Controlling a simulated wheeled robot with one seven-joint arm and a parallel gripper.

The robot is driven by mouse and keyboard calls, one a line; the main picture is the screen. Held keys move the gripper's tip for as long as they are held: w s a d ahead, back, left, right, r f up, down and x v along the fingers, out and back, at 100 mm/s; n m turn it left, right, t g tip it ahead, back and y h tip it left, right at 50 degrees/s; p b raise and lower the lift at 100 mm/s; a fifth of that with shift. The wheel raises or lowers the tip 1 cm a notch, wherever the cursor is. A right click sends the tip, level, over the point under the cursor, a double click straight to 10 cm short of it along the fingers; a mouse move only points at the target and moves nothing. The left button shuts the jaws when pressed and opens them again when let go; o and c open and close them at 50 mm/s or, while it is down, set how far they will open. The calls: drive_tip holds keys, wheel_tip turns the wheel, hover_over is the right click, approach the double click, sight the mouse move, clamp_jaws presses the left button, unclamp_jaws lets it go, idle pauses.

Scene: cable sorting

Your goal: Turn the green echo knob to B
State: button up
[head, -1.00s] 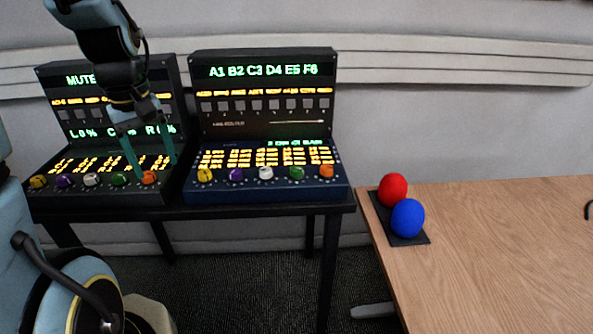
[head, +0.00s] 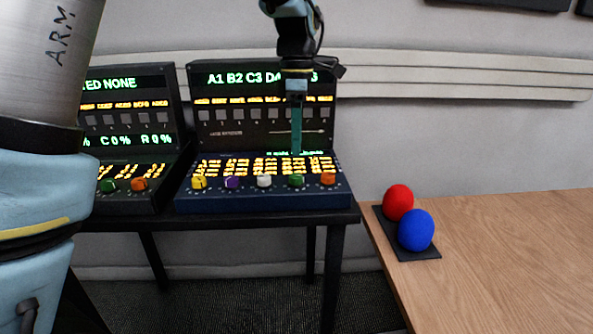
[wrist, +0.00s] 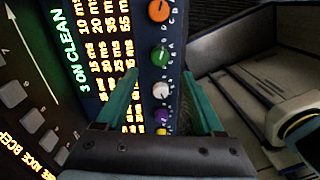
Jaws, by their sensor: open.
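The green knob (head: 296,180) sits in the front row of the right console (head: 262,200), between a white and an orange knob. It also shows in the wrist view (wrist: 160,56), with small letters around it; its pointer setting is too small to read. My gripper (head: 297,150) is above the console's sloped panel, over the green knob's column in the head view. In the wrist view my two teal fingers (wrist: 160,76) are open and empty, one on each side of the knob row. The green knob lies a little beyond their tips in the picture; no contact shows.
Yellow (head: 199,182), purple (head: 233,183), white (head: 264,181) and orange (head: 328,178) knobs share the row. The left console (head: 125,205) has another green knob (head: 108,185). A wooden table (head: 500,260) at right holds red (head: 398,201) and blue (head: 416,229) balls.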

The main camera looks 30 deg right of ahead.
sight(296, 175)
drive_tip(key=f, duration=0.7)
drive_tip(key=shift+s+a+f+p, duration=0.2)
drive_tip(key=shift+f+p, duration=0.1)
drive_tip(key=shift+f, duration=0.1)
clamp_jaws()
